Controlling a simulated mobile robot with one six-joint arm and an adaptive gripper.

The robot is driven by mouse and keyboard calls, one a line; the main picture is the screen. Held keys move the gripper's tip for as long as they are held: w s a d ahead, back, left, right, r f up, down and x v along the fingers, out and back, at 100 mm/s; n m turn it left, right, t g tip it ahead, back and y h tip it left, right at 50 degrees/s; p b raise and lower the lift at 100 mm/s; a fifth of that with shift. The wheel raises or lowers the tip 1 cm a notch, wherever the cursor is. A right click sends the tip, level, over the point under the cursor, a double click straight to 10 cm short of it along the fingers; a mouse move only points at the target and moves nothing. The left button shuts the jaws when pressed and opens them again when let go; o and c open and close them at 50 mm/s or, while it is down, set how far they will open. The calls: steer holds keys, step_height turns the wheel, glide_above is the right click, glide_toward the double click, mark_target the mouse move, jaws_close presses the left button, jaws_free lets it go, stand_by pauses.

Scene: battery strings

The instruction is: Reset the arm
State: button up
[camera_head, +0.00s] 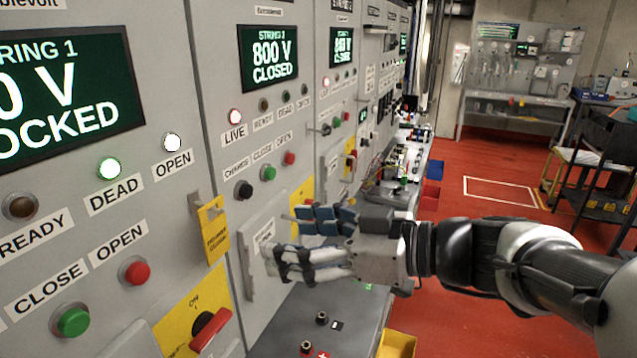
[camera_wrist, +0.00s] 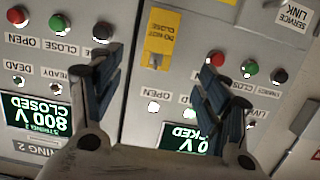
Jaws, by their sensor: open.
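My gripper (camera_head: 288,240) is open and empty, reaching in from the right in front of the grey cabinet fronts in the head view. Its blue-padded fingers point left, near a pale panel (camera_head: 262,235). I cannot tell whether they touch it. In the wrist view, which is upside down, the two fingers of my gripper (camera_wrist: 158,68) stand apart with nothing between them. A yellow tag (camera_head: 214,232) hangs on the cabinet left of my gripper; the yellow tag (camera_wrist: 160,38) also shows beyond the fingers in the wrist view.
String 1's screen (camera_head: 65,85) shows locked; the neighbouring screen (camera_head: 268,55) shows 800 V closed. A red rotary handle (camera_head: 210,330) juts out at lower left. A bench (camera_head: 410,165) with parts runs along the cabinets. The red floor (camera_head: 475,265) is open behind my arm.

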steer(key=s+d+f+m+g+h, duration=0.35)
steer(key=s+f+m+h, duration=0.3)
steer(key=s+f, duration=0.5)
steer(key=s+d+f+m+t+h, duration=0.1)
steer(key=s+d+f+m+h, duration=0.1)
steer(key=d, duration=0.5)
steer(key=s+d+f+m+t+h, duration=0.1)
steer(key=s+d+f+m+h, duration=0.1)
steer(key=d+m+h, duration=0.3)
steer(key=shift+s+d+h, duration=0.35)
steer(key=shift+d+h, duration=0.1)
steer(key=shift+d, duration=0.6)
steer(key=shift+f, duration=0.1)
stand_by(0.4)
